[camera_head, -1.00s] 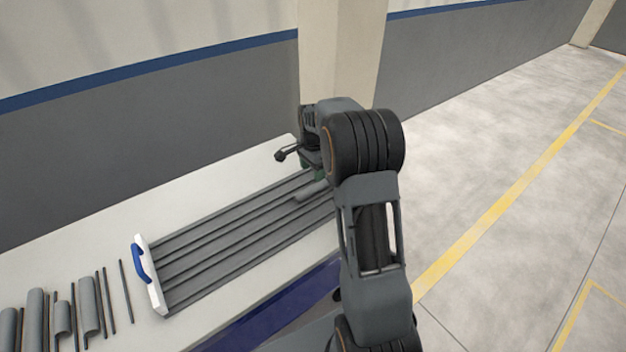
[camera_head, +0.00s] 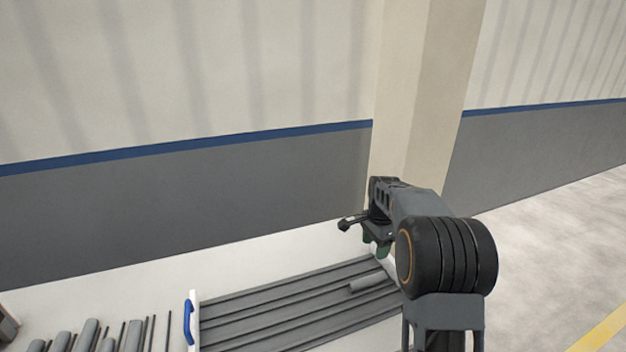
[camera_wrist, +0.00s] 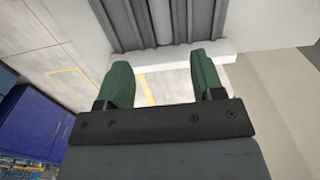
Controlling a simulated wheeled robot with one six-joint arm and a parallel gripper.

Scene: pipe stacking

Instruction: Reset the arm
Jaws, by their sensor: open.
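My gripper (camera_wrist: 162,85) shows in the wrist view with its two green fingers spread apart and nothing between them. In the head view my gripper (camera_head: 376,246) hangs above the right end of the grooved tray, partly hidden by my arm. The grey tray (camera_head: 290,312) has long parallel channels and a white end piece with a blue handle (camera_head: 188,320) at its left. One short grey pipe (camera_head: 368,283) lies on the tray near its right end, below and left of my gripper. The tray also shows at the top of the wrist view (camera_wrist: 160,22).
Several grey pipes and thin rods (camera_head: 100,338) lie on the white table (camera_head: 260,247) left of the tray. A wall with a blue stripe and a beige pillar (camera_head: 420,100) stand behind the table. Open floor (camera_head: 560,230) lies to the right.

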